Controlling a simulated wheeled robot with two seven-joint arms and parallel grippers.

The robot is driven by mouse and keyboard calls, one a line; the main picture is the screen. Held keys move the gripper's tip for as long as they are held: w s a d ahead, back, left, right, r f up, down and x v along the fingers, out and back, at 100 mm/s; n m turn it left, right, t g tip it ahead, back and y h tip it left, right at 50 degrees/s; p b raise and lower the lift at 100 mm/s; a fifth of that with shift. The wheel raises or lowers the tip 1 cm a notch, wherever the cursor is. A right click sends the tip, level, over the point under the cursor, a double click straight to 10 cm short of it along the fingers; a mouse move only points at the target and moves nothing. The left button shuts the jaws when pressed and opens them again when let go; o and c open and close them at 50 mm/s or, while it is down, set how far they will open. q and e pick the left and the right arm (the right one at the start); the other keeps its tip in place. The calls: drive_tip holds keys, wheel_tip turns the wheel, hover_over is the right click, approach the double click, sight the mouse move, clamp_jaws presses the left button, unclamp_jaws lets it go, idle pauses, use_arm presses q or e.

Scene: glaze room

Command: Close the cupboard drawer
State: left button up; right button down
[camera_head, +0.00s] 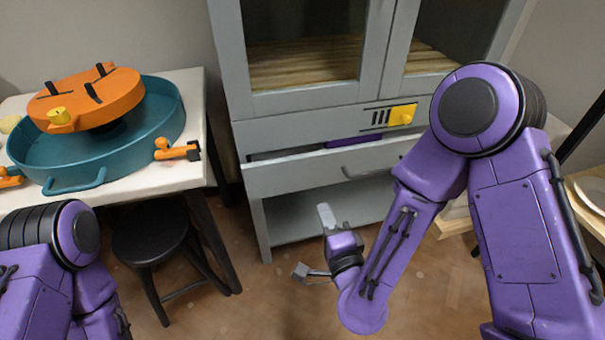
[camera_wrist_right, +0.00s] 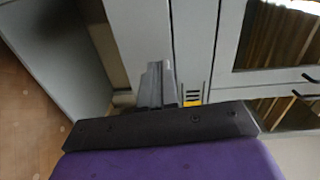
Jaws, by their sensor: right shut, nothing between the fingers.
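The cupboard drawer (camera_head: 290,176) is part way open in the grey cupboard. Its front stands out from the body, with a gap above it and something purple (camera_head: 355,139) visible inside. My right gripper (camera_head: 326,214) is shut and empty, in front of the cupboard and lower in the picture than the drawer front. It appears apart from the drawer. In the right wrist view its closed fingers (camera_wrist_right: 157,84) point toward the cupboard. My left gripper is out of view; only part of that arm shows.
An open shelf (camera_head: 325,211) is under the drawer. At left, a table (camera_head: 196,115) holds a teal basin (camera_head: 160,132) with an orange piece.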

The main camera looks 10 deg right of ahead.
sight(303, 159)
drive_tip(key=shift+m, duration=0.3)
drive_tip(key=w+b, duration=0.1)
drive_tip(key=w, duration=0.3)
drive_tip(key=w+b, duration=0.1)
drive_tip(key=w, duration=0.4)
drive_tip(key=w+r+b, duration=0.1)
drive_tip(key=w+b, duration=0.1)
drive_tip(key=w, duration=0.3)
drive_tip(key=shift+w+a, duration=0.15)
drive_tip(key=shift+a, duration=0.25)
drive_tip(key=shift+r, duration=0.1)
